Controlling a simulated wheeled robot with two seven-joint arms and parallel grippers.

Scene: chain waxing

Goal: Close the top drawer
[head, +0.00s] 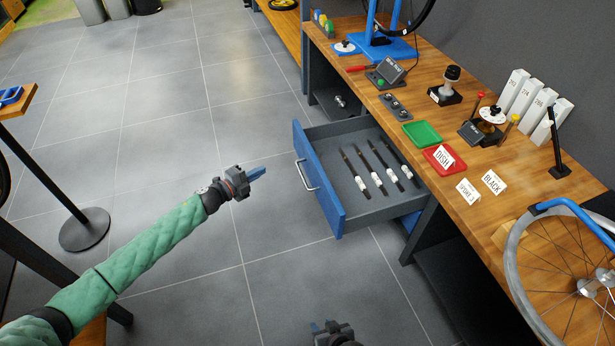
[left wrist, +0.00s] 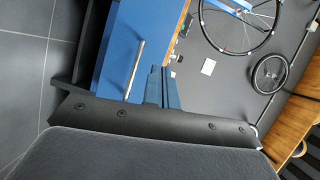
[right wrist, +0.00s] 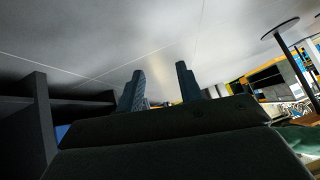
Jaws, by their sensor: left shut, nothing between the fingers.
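The top drawer (head: 365,209) under the workbench is pulled well out. It has a blue front (head: 316,183) with a silver handle (head: 305,175), and several dark tools with white labels lie inside. My left gripper (head: 258,173) is shut and empty, a short way left of the handle and apart from it. The left wrist view also shows the blue front (left wrist: 137,50) and the handle (left wrist: 135,68) beyond its closed fingers (left wrist: 162,86). My right gripper (head: 325,326) is low at the bottom edge of the head view. Its fingers (right wrist: 160,88) stand apart with nothing between them.
The wooden bench top (head: 440,95) carries a green tray (head: 422,133), a red tray (head: 440,160), label cards and white boxes. A bike wheel (head: 570,262) is at the right. A round stand base (head: 84,229) is on the left. The floor before the drawer is clear.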

